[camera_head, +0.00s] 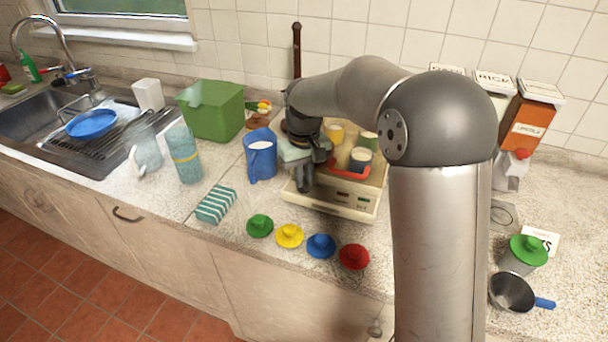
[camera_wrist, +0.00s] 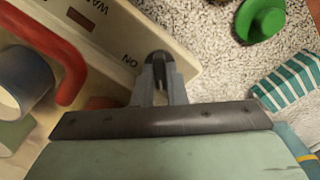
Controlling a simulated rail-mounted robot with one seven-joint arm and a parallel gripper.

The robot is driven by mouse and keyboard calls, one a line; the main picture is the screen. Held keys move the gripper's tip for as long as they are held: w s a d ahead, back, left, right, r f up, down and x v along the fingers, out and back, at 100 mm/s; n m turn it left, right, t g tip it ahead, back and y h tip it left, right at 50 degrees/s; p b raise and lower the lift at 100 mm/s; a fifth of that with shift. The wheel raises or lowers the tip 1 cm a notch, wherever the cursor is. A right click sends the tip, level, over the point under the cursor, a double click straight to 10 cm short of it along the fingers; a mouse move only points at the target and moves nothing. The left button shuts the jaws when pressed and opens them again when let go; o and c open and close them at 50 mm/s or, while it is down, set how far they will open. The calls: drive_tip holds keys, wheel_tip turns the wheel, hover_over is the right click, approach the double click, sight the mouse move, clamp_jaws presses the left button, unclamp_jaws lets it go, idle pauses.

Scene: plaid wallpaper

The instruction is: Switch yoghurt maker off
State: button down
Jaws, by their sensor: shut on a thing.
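The cream yoghurt maker (camera_head: 333,206) stands on the counter, with jars in it and a dark-marked panel along its front. In the wrist view its panel (camera_wrist: 95,62) shows an ON label and a reddish-brown indicator. My gripper (camera_head: 304,188) points down at the left end of this panel. In the wrist view the fingertips (camera_wrist: 160,62) are close together beside the ON label, at the panel's edge. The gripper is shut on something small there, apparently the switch. The fingers hide the switch, so its position cannot be told.
Green (camera_head: 260,226), yellow (camera_head: 290,236), blue (camera_head: 321,246) and red (camera_head: 354,257) lids lie in front. A blue jug (camera_head: 261,158) stands close left of the gripper, and a striped teal box (camera_head: 216,204) lies nearer. Tall canisters (camera_head: 528,125) stand back right.

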idle(0.3)
drive_tip(key=c, duration=1.5)
unclamp_jaws()
drive_tip(key=shift+o, duration=0.2)
wheel_tip(320, 180, up, 18)
drive_tip(key=shift+f, duration=0.25)
drive_tip(key=shift+s, duration=0.1)
drive_tip(key=s+d+f+m, duration=0.1)
drive_tip(key=s+d+f, duration=0.3)
drive_tip(key=s, duration=0.5)
drive_tip(key=s+d+f+m, duration=0.2)
drive_tip(key=s+d+f, duration=0.3)
drive_tip(key=s, duration=0.5)
drive_tip(key=s+d+f+m, duration=0.1)
drive_tip(key=s+d+f, duration=0.4)
drive_tip(key=s+f, duration=0.3)
drive_tip(key=shift+s+m, duration=0.4)
drive_tip(key=shift+s, duration=0.55)
